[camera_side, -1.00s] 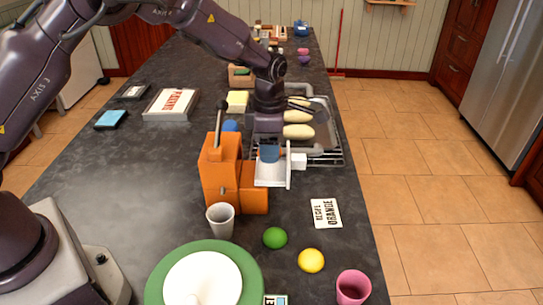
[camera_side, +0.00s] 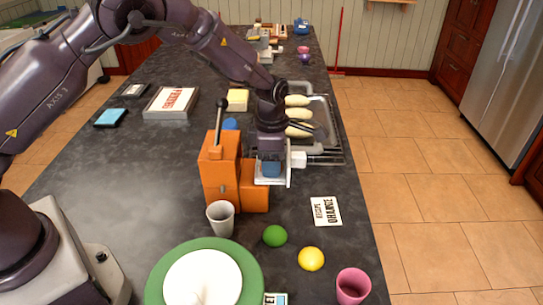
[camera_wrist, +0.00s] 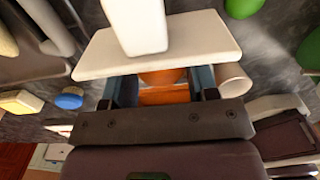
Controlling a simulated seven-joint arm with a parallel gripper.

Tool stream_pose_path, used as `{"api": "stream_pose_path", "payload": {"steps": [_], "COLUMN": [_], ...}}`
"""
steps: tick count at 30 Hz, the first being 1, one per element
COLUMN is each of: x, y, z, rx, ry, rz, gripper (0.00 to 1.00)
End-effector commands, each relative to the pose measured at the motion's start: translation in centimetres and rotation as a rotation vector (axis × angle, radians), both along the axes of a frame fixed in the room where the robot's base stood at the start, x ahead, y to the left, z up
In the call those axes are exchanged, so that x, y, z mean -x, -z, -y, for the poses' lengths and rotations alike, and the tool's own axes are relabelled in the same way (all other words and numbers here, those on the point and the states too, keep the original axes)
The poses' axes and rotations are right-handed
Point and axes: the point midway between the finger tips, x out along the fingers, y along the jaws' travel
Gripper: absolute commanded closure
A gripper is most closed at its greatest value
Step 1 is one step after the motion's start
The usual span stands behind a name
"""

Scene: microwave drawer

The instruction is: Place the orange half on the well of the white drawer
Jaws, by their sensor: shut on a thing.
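The white drawer (camera_side: 289,172) stands out from the right side of an orange machine (camera_side: 222,178), its front panel and knob facing right. My gripper (camera_side: 271,170) is down over the drawer's well, blue fingertips just behind the front panel. In the wrist view, the drawer's front panel (camera_wrist: 205,48) crosses in front of my gripper (camera_wrist: 162,85). Between its fingers is a rounded orange piece, the orange half (camera_wrist: 162,77), partly hidden by the panel. The gripper is shut on it. I cannot tell whether it touches the well floor; the side view hides it.
A grey cup (camera_side: 221,218) stands close in front of the machine. A dish rack (camera_side: 325,150) with pale oblong items lies behind the drawer. A recipe card (camera_side: 326,211), a green fruit (camera_side: 275,236) and a yellow fruit (camera_side: 311,259) lie nearer. The counter's right edge is near.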

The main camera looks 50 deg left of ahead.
Motion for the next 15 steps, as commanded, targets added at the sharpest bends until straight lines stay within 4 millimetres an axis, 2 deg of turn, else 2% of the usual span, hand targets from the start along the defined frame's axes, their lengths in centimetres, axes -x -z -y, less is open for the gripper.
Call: {"api": "stream_pose_path", "payload": {"steps": [1,2,4,10,12,13,15], "x": [0.0,0.0,0.0,0.0,-0.1,-0.1,-0.2], "y": [0.0,0.0,0.0,-0.4,-1.2,-1.7,-2.9], "z": [0.0,0.0,0.0,0.0,0.1,0.1,0.2], "rx": [0.001,0.001,0.001,0.001,0.001,0.002,0.003], "ry": [0.0,0.0,0.0,0.001,0.001,0.002,0.003], "rz": [0.001,0.001,0.001,0.002,0.004,0.005,0.007], "gripper": [0.73,0.42,0.26,0.26,0.27,0.21,0.21]}}
